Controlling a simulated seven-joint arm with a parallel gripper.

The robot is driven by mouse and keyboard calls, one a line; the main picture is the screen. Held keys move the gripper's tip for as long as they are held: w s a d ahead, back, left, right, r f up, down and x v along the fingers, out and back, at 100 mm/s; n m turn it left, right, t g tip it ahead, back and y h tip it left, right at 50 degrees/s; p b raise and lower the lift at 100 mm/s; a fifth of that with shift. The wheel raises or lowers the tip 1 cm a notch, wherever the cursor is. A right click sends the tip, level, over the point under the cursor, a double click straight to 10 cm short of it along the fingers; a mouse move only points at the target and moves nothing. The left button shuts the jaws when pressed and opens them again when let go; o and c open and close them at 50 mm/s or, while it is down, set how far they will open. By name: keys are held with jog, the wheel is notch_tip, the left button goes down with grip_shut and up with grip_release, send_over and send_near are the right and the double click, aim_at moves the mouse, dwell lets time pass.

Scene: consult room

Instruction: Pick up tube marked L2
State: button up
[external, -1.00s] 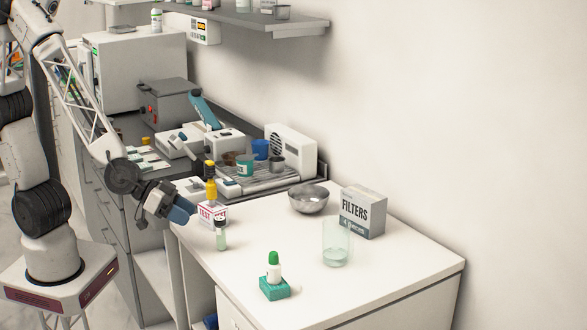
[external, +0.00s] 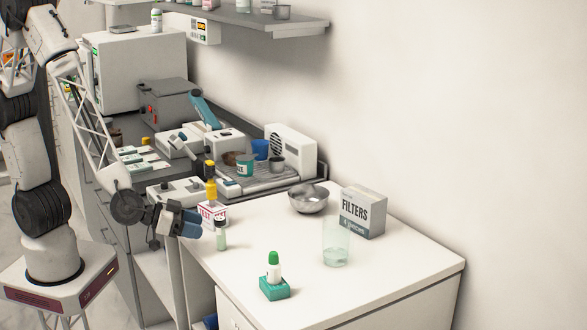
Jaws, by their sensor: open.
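A small clear tube (external: 221,237) with a dark cap and pale green contents stands upright near the left edge of the white worktop (external: 400,275). Its marking is too small to read, so I cannot tell if it is L2. My gripper (external: 197,226) is open just left of this tube, at about the height of its cap, pointing right toward it. A gap seems to remain between the fingers and the tube. The exact finger spacing is hard to see from here.
A test box (external: 214,215) with a yellow bottle (external: 211,190) stands close behind the tube. A green-capped bottle (external: 274,268) sits in a teal holder (external: 275,288) at the front. A glass beaker (external: 336,248), metal bowl (external: 308,199) and filters box (external: 363,213) stand farther right.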

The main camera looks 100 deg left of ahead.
aim_at(221, 218)
jog(key=shift+x, duration=1)
jog(key=shift+w, duration=0.1)
jog(key=shift+x, duration=2.5)
jog(key=shift+a+r, duration=0.1)
jog(key=c, duration=0.9)
jog(key=shift+r, duration=0.1)
jog(key=shift+c, duration=0.2)
jog(key=shift+r, duration=0.7)
notch_tip(221, 218, up, 2)
jog(key=shift+r, duration=0.1)
jog(key=s+r, duration=0.1)
jog(key=s, duration=1.5)
jog(key=shift+a, duration=0.4)
